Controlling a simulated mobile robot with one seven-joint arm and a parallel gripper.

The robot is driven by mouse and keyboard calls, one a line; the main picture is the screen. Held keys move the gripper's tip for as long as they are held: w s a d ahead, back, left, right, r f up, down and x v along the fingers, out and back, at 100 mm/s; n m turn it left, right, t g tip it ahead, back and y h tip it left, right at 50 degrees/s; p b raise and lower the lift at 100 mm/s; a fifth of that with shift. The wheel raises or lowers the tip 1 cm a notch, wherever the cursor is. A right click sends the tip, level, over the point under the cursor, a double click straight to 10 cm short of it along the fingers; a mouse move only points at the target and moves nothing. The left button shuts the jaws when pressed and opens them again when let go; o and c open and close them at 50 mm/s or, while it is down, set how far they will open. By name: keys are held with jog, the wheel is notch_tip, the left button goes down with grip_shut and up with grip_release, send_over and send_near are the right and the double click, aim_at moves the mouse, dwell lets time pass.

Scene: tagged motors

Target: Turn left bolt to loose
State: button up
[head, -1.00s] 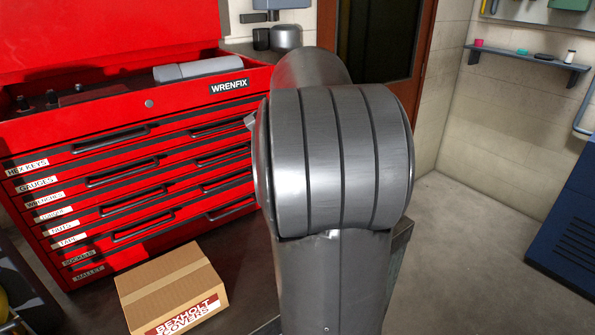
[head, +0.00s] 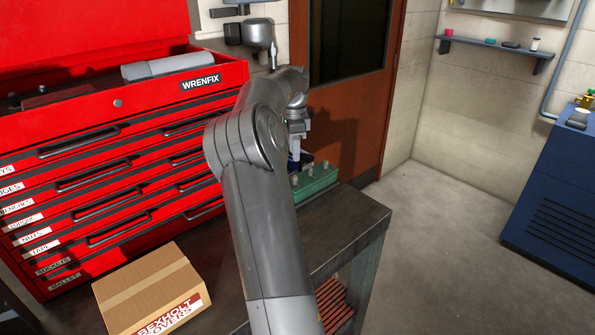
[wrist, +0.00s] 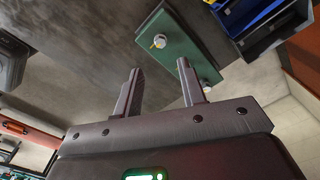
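A green block (head: 318,186) with small silver bolts on its top stands on the dark bench, beyond my arm. It also shows in the wrist view (wrist: 180,52), where one bolt (wrist: 159,41) has a yellow mark and another bolt (wrist: 206,86) sits close to the right finger. My gripper (wrist: 160,68) is open, with nothing between its two fingers. The fingertips point toward the block and appear apart from the marked bolt. In the head view my arm hides part of the block and the gripper is too small to read.
A red tool chest (head: 118,103) stands at the left. A cardboard box (head: 150,290) lies on the bench top (head: 350,220) in front of it. A blue bin (wrist: 275,25) is close to the block. A blue cabinet (head: 555,215) stands at the right, with open floor between.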

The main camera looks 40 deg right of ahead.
aim_at(295, 176)
notch_tip(295, 176, down, 8)
jog(key=shift+f, duration=0.2)
grip_shut()
dwell(0.4)
